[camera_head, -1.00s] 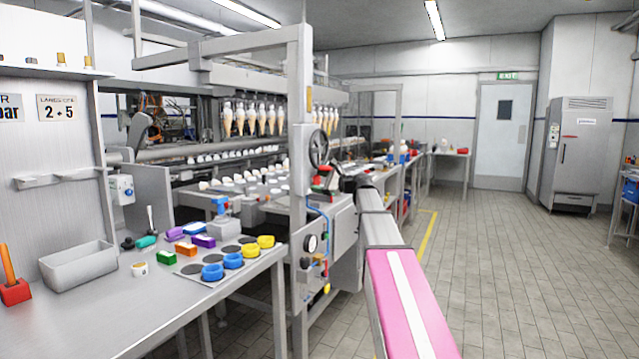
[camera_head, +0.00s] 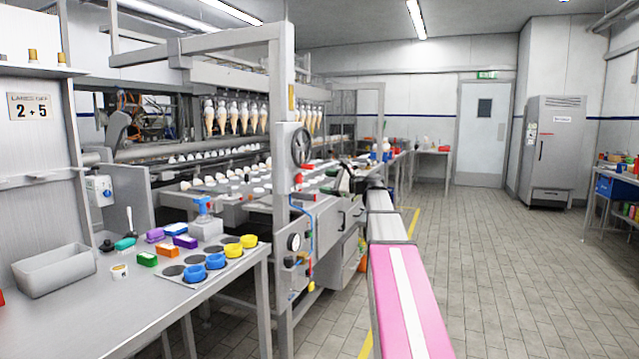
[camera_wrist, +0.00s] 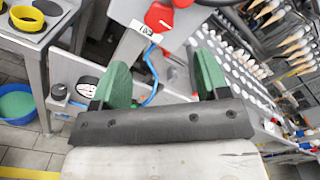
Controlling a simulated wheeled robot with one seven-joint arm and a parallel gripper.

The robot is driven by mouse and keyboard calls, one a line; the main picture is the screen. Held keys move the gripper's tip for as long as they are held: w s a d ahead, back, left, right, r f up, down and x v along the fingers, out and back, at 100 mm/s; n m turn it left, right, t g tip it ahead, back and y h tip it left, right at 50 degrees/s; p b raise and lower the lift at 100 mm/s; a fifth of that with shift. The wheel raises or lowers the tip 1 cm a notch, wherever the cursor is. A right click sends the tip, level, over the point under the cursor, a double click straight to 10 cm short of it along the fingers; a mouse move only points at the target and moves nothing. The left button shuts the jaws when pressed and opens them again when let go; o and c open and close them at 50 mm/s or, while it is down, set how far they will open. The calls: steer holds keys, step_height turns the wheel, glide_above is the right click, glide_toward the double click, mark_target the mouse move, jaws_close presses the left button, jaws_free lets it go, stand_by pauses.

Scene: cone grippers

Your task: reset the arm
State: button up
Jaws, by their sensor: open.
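My gripper (camera_wrist: 160,78) shows in the wrist view with its two green finger pads wide apart and nothing between them. Its dark palm bar spans the lower middle of that view. A machine frame with a red part (camera_wrist: 158,17) and a blue hose (camera_wrist: 152,75) lies beyond the fingers; I cannot tell how close. In the head view my arm stretches forward from the bottom right of centre, alongside the machine (camera_head: 277,190).
The tiled floor (camera_head: 510,270) to the right is clear up to a grey cabinet (camera_head: 553,150).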

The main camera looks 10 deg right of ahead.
steer(key=shift+d, duration=0.1)
steer(key=s+a+f+n+g+h, duration=0.2)
steer(key=s+a+f, duration=0.15)
steer(key=f, duration=0.65)
steer(key=s+a+f+n+g+h, duration=0.2)
steer(key=s+f, duration=0.2)
steer(key=f, duration=0.6)
steer(key=s+a+f+n+g+h, duration=0.1)
steer(key=s+a+f+n+h, duration=0.15)
steer(key=f, duration=0.75)
steer(key=s+f+n+g+h, duration=0.5)
steer(key=s+f+n+h, duration=0.3)
steer(key=s+f, duration=1.3)
steer(key=shift+s+a+n+g, duration=0.15)
steer(key=shift+a+n+g, duration=0.15)
steer(key=shift+n, duration=0.55)
